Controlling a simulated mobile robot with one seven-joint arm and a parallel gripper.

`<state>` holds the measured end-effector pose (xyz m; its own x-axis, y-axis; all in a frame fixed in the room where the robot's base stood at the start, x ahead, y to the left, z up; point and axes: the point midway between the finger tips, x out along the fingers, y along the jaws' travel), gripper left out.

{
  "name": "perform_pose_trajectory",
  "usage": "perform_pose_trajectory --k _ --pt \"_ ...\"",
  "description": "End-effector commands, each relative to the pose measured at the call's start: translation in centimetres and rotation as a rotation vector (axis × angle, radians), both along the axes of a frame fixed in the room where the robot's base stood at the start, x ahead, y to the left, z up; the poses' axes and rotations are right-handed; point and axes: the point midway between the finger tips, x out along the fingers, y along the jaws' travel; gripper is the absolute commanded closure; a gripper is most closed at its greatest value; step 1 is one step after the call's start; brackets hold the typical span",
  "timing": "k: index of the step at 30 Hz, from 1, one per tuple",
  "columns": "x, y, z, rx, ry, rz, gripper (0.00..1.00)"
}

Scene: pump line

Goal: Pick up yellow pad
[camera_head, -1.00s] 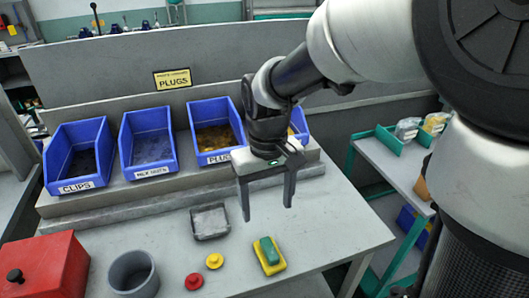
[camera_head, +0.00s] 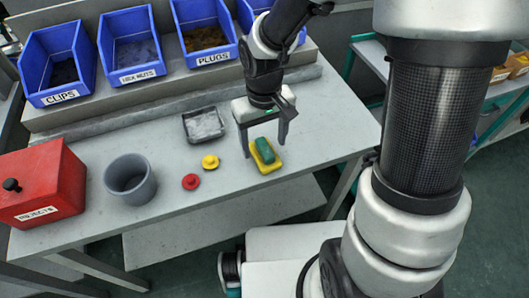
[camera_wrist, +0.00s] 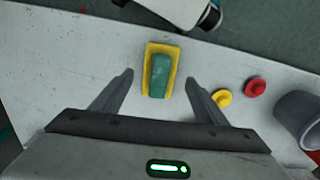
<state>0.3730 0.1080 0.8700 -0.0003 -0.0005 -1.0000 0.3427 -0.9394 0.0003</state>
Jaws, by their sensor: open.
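The yellow pad (camera_head: 267,164) lies on the grey bench top with a green block (camera_head: 265,150) on its upper face. My gripper (camera_head: 261,150) is open and empty, pointing down above the bench, close over the pad in the head view. In the wrist view the pad (camera_wrist: 174,50) lies ahead of the gap between the two open fingers (camera_wrist: 158,90), with the green block (camera_wrist: 159,75) on it. I cannot tell the exact height of the fingertips over the bench.
A yellow knob (camera_head: 210,162), a red knob (camera_head: 190,181) and a grey cup (camera_head: 130,180) stand left of the pad. A grey tray (camera_head: 186,128) lies behind. A red rejects box (camera_head: 40,185) stands far left, blue bins (camera_head: 205,28) at the back. The bench is bare right of the pad.

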Motion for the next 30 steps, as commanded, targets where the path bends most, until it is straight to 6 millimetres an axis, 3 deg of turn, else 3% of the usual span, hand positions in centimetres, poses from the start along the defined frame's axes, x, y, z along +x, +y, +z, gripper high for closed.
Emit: perform_pose_trajectory --k 1,6,14,22,30 --pt "-0.1 -0.2 -1.2 0.0 0.002 -0.001 0.33" --pt "-0.1 -0.1 -2.8 0.001 0.001 0.001 0.33" --pt "-0.1 -0.1 -2.9 0.001 -0.001 0.001 0.33" --pt "-0.1 -0.1 -2.9 0.001 -0.001 0.0 0.78" --pt "0.0 -0.1 -2.5 0.001 -0.002 0.0 0.78"
